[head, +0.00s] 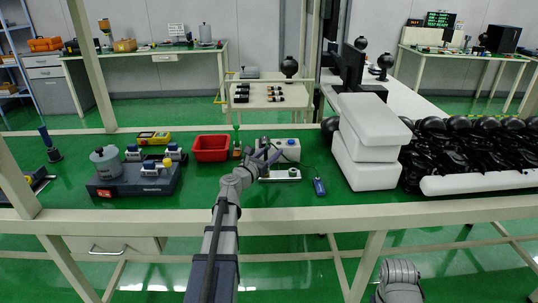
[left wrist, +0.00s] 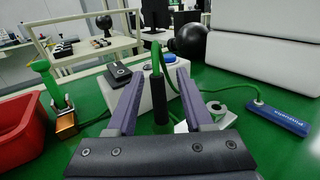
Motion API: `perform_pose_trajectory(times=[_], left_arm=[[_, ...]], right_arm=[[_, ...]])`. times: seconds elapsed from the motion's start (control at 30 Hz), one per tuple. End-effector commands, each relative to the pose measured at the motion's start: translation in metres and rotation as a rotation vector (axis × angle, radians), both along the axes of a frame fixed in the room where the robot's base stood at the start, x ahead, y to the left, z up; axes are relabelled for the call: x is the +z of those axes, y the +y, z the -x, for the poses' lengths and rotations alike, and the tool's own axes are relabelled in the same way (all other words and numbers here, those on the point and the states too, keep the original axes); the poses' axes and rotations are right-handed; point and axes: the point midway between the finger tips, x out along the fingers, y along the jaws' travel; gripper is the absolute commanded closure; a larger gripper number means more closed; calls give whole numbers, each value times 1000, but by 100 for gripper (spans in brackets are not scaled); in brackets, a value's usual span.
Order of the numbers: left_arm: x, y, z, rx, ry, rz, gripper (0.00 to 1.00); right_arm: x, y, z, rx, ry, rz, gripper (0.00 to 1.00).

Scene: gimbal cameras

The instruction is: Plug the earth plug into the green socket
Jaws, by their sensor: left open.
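My left gripper (head: 262,158) is open; in the left wrist view its purple fingers (left wrist: 154,82) stand on either side of a black plug (left wrist: 161,102) with a green top and green cable. The plug is upright, with gaps to both fingers. A blue tag (left wrist: 278,118) lies further right, where a green cable ends. My right gripper is not in view.
A white box (head: 288,148) stands just behind the plug. A red bin (head: 210,148) and a brass block with a green-topped post (left wrist: 64,122) are to the left. White foam blocks (head: 365,160) and black gimbal cameras (head: 450,150) fill the right. Green mat is free in front.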

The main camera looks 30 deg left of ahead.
Motion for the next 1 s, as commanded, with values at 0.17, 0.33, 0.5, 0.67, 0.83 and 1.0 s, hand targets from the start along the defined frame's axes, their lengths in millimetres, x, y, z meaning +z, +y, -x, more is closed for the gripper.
perform_pose_trajectory(times=[0.17,0.33,0.5,0.67,0.83,1.0], left_arm=[[0,0,0,0,0,0,66],[0,0,0,0,0,0,86],[0,0,0,0,0,0,100],[0,0,0,0,0,0,100],[0,0,0,0,0,0,87],[0,0,0,0,0,0,100]], right_arm=[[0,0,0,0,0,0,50],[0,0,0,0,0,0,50],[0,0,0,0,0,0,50],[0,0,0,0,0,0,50],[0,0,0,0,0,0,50],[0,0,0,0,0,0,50]])
